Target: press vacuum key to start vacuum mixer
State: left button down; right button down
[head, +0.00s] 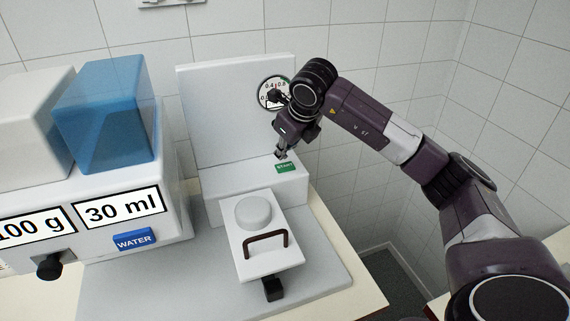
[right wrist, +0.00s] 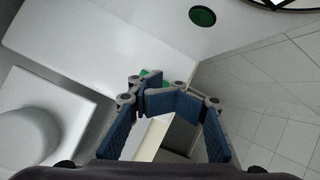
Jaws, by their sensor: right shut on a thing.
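The white vacuum mixer (head: 236,113) stands on the counter with a tall back panel and a low front ledge. A green START key (head: 286,167) is on the ledge; it shows in the right wrist view (right wrist: 144,74), partly hidden by my fingers. A round green spot (right wrist: 202,16) is on the panel in the right wrist view. My right gripper (head: 282,154) is right above the START key, fingers pointing down. Its fingers (right wrist: 164,98) are closed; what they hold cannot be made out. Contact with the key cannot be told. My left gripper is out of view.
A round gauge (head: 268,92) on the panel is partly covered by my right arm. A white lid with a brown handle (head: 265,238) sits in front of the ledge. A dispenser with a blue tank (head: 105,115) and a WATER button (head: 135,239) stands left. Tiled walls close the corner.

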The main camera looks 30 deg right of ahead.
aim_at(285, 165)
jog(key=shift+r+p, duration=1.1)
jog(key=shift+r, duration=0.9)
